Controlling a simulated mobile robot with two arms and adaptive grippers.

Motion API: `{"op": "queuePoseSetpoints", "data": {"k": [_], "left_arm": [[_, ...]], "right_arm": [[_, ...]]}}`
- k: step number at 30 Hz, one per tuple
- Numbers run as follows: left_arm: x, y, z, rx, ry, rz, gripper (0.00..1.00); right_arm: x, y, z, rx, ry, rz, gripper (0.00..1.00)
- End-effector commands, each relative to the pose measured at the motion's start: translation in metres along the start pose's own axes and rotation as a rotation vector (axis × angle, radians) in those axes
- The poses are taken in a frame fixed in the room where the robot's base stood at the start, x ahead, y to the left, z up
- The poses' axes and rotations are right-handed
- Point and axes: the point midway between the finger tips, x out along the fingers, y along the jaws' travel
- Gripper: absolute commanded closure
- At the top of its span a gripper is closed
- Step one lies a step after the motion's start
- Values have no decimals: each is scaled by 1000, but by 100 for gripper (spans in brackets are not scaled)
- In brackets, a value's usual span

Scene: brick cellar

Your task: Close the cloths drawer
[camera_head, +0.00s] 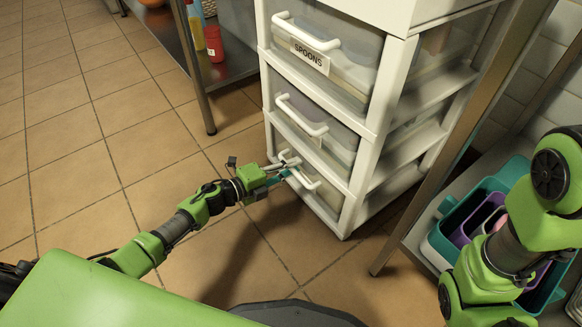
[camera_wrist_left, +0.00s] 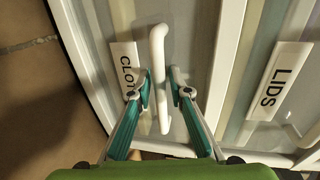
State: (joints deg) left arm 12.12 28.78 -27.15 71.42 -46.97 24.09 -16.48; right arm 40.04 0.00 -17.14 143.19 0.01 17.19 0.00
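The cloths drawer (camera_head: 326,194) is the lowest one showing in the white drawer unit. Its front looks about level with the frame; I cannot tell whether a small gap is left. In the left wrist view its label (camera_wrist_left: 122,62) reads "CLOT", the rest hidden by a finger. Its white handle (camera_wrist_left: 158,45) stands between the two teal fingers of my left gripper (camera_wrist_left: 163,90), which are drawn in close on both sides of it. In the head view my left gripper (camera_head: 279,178) is at this handle. My right gripper is out of view.
The lids drawer (camera_head: 330,136) and the spoons drawer (camera_head: 340,50) are above, both looking shut. At right a low shelf holds a teal crate (camera_head: 445,238). Tiled floor (camera_head: 90,180) at left is clear.

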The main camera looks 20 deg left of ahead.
Motion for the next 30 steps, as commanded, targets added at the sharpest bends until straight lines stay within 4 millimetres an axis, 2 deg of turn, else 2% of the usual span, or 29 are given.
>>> {"op": "queuePoseSetpoints", "data": {"k": [5,12,18,24,30], "left_arm": [[-15,2,0,0,0,2,82],[-65,2,-1,0,2,4,82],[-99,1,-1,-1,1,3,82],[-116,0,-1,0,2,0,82],[-119,0,0,0,1,0,82]], "right_arm": [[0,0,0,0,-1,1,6],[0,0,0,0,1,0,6],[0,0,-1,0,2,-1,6],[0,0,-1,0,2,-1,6],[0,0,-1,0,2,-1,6]]}}
